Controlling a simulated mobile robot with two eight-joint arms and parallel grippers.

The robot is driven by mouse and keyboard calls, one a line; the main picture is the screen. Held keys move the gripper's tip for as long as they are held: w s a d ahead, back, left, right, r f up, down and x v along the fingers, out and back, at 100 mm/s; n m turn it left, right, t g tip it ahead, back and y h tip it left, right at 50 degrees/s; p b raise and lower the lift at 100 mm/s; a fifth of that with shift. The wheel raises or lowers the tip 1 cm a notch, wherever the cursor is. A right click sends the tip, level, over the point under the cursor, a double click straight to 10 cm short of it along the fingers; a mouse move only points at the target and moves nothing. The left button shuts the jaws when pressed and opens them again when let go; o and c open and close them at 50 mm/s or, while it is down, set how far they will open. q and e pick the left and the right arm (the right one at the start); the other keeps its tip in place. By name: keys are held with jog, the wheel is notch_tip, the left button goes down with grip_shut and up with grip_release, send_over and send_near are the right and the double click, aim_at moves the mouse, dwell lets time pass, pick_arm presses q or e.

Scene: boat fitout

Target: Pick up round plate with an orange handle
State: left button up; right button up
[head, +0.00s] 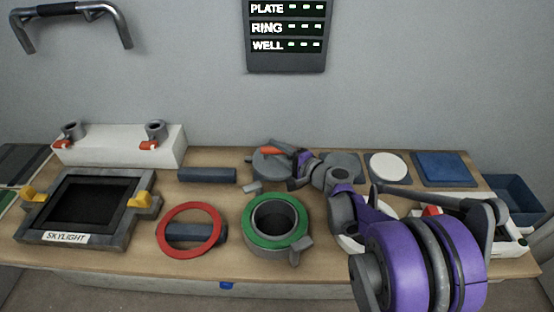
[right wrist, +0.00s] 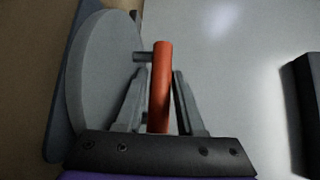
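The grey round plate (head: 270,166) lies at the back middle of the bench, with its orange handle (head: 271,150) on top. In the right wrist view the plate (right wrist: 98,85) is a grey disc at left, and the orange handle (right wrist: 160,88) stands between my fingers. My right gripper (head: 297,160) reaches in from the right, and its fingers (right wrist: 160,85) straddle the handle. A narrow gap shows on the left of the handle; on the right, finger and handle are very close. The fingers look open. My right arm partly hides the bench. My left gripper is out of view.
A green-ringed well (head: 253,222) and a red ring (head: 163,231) lie in front. A skylight frame (head: 37,237) is at left. A white disc (head: 389,167) and a blue square (head: 444,168) are at back right. A wall panel (head: 287,56) hangs above.

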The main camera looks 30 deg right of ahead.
grip_shut()
dwell(1.4)
